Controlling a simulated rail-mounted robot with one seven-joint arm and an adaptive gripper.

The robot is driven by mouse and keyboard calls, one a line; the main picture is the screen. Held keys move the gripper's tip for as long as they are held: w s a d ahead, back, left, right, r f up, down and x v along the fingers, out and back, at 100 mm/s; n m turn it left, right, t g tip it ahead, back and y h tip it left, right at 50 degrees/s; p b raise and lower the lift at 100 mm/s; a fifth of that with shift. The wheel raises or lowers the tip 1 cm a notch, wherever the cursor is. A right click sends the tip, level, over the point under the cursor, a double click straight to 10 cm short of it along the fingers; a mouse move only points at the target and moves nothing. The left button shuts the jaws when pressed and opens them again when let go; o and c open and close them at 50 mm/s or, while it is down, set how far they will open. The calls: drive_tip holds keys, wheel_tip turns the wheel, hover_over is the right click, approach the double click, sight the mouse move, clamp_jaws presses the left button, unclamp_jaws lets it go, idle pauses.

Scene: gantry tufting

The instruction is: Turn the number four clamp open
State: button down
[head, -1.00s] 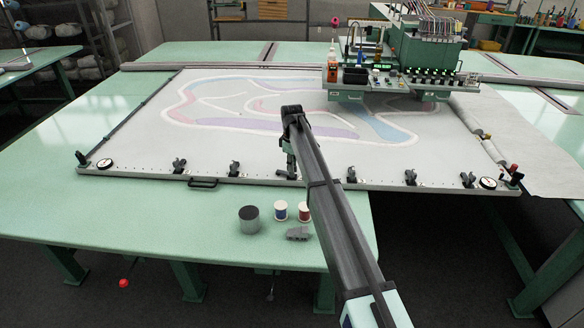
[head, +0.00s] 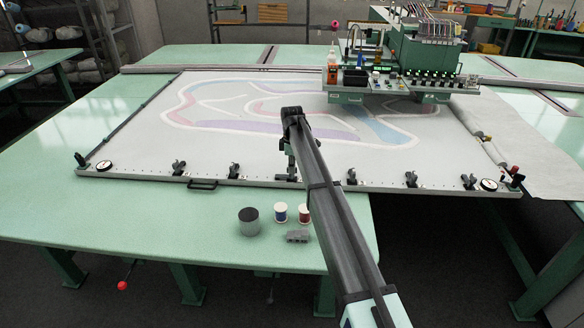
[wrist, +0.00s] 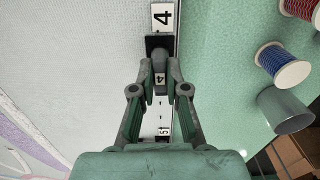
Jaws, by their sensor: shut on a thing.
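The number four clamp (wrist: 157,43) is dark, on the frame's near rail, beside a white plate marked 4 (wrist: 163,16). Its lever (wrist: 160,79), also marked 4, lies between my fingers in the wrist view and runs along the rail. My gripper (wrist: 160,68) is shut on this lever, one fingertip on each side. In the head view my gripper (head: 292,172) is at the middle of the near rail, and my arm and fingers hide most of the clamp there. Whether the lever counts as open or closed I cannot tell.
Other black clamps stand along the rail, left (head: 234,171) and right (head: 351,177) of my gripper. The green tufting machine (head: 425,60) stands at the back.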

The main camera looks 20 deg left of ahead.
drive_tip(key=c, duration=1.2)
unclamp_jaws()
drive_tip(key=shift+r, duration=0.1)
wheel_tip(320, 180, up, 12)
drive_tip(key=shift+f, duration=0.1)
